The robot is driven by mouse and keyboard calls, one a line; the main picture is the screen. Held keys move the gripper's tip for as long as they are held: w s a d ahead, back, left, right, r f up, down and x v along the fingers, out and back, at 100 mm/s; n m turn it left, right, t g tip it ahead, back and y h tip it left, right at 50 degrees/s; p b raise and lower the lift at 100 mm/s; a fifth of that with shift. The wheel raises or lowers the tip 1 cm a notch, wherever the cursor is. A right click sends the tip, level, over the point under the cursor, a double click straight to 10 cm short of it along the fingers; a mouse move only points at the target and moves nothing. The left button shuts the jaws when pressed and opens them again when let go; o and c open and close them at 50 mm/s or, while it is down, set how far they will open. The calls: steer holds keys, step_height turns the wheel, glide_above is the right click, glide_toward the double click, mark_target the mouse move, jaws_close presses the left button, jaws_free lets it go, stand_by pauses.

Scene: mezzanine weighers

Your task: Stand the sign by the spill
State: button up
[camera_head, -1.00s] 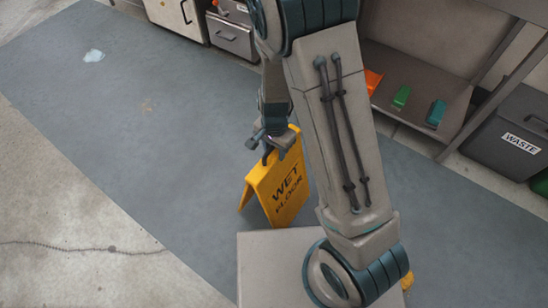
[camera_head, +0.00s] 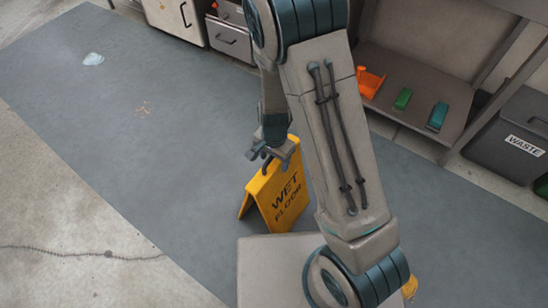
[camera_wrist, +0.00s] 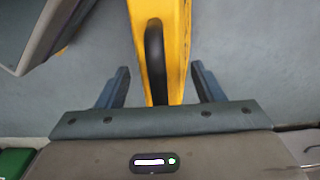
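The yellow "WET FLOOR" sign (camera_head: 280,203) stands upright on the grey-blue floor strip, its two panels spread, just beyond the front of my base. My gripper (camera_head: 264,158) is at the top of the sign. In the wrist view the sign's black handle (camera_wrist: 156,62) and yellow edge (camera_wrist: 178,40) lie between my two fingers (camera_wrist: 161,88). The fingers are spread, with a visible gap on each side, and do not appear to touch it. A pale, shiny spill (camera_head: 94,59) lies on the strip at the upper left, well away from the sign.
A faint brownish mark (camera_head: 144,108) lies on the strip. Cabinets (camera_head: 177,20) stand along the back. A shelf (camera_head: 415,85) with orange, green and teal items and a dark waste bin (camera_head: 515,135) are at right. The floor left of the sign is clear.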

step_height(320, 180, up, 12)
steer(key=p, duration=0.5)
steer(key=shift+d+r, duration=0.1)
steer(key=shift+r, duration=0.4)
steer(key=s+d+r+n, duration=0.4)
steer(key=s+d+r, duration=0.1)
steer(key=r, duration=0.3)
steer(key=s+d+r+n+t, duration=0.1)
steer(key=s+d+r+n, duration=0.2)
steer(key=s+d+r, duration=0.3)
steer(key=shift+s+d+r+n, duration=0.2)
steer(key=shift+s+r+n, duration=0.3)
steer(key=shift+r, duration=0.8)
